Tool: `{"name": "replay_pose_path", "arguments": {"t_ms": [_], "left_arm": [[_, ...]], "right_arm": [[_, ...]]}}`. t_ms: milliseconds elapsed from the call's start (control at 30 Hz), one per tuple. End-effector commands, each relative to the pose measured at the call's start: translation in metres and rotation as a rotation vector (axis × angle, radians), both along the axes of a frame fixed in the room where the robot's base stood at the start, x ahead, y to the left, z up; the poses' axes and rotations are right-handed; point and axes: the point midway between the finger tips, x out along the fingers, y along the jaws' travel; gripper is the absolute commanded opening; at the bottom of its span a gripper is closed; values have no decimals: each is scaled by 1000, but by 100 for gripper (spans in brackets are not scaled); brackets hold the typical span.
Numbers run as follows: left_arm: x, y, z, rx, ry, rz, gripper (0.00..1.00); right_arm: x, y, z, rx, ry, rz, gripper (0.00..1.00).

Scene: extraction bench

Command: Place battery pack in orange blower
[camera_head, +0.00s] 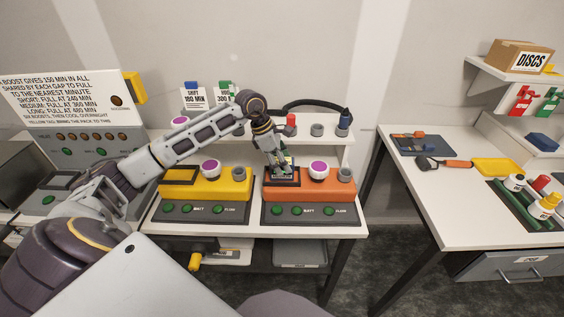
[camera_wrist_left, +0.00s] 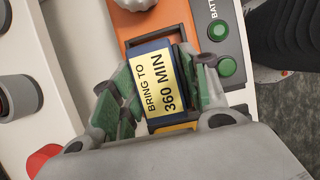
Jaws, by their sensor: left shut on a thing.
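The orange blower (camera_head: 305,190) sits on the white bench, with a purple disc on top and a dark base with green buttons. It also shows in the left wrist view (camera_wrist_left: 197,13). My left gripper (camera_head: 279,165) is above the left end of the blower, shut on the battery pack (camera_wrist_left: 158,82). The pack is dark with a yellow label reading "BRING TO 360 MIN". In the left wrist view it lies over the blower's dark-framed slot; I cannot tell whether it is seated. My right gripper is not in view.
The yellow blower (camera_head: 232,187) stands just left of the orange one. A shelf (camera_head: 262,137) behind holds knobs, cards and a cable. A sign panel and charger stand at the left. A second bench (camera_head: 430,190) with tools and bottles is at the right, across a gap.

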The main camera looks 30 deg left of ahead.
Motion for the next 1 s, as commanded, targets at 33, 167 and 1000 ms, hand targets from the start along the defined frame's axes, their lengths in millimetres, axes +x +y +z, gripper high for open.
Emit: {"name": "replay_pose_path", "arguments": {"t_ms": [33, 167, 1000], "left_arm": [[1, 0, 1, -1, -3, 0, 2], [1, 0, 1, -1, -3, 0, 2], [0, 0, 1, 0, 0, 0, 67]], "right_arm": [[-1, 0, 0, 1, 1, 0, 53], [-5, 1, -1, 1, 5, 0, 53], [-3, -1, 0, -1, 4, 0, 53]]}}
